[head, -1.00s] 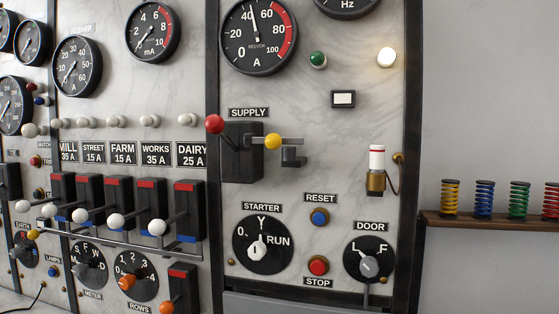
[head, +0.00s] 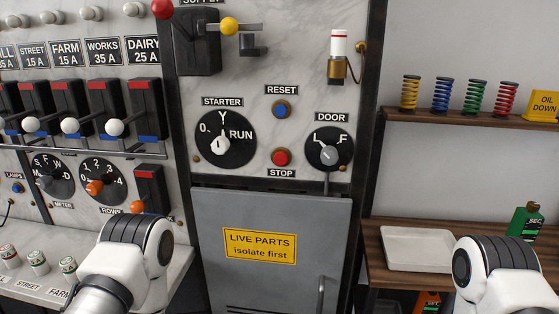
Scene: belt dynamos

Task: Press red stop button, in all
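The red stop button (head: 281,157) is a round red cap in a brass ring, low on the right marble panel. Its STOP label (head: 281,173) sits just under it, and nothing covers it. A blue RESET button (head: 282,109) is straight above it. The STARTER dial (head: 225,139) is to its left and the DOOR dial (head: 329,152) to its right. My two arms show at the bottom left and bottom right, both well below the button. Neither gripper's fingers are in the frame.
A grey cabinet door with a yellow LIVE PARTS sign (head: 260,246) is below the panel. A shelf (head: 440,117) carries several coloured coils. Small fuses (head: 38,262) stand on the left ledge.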

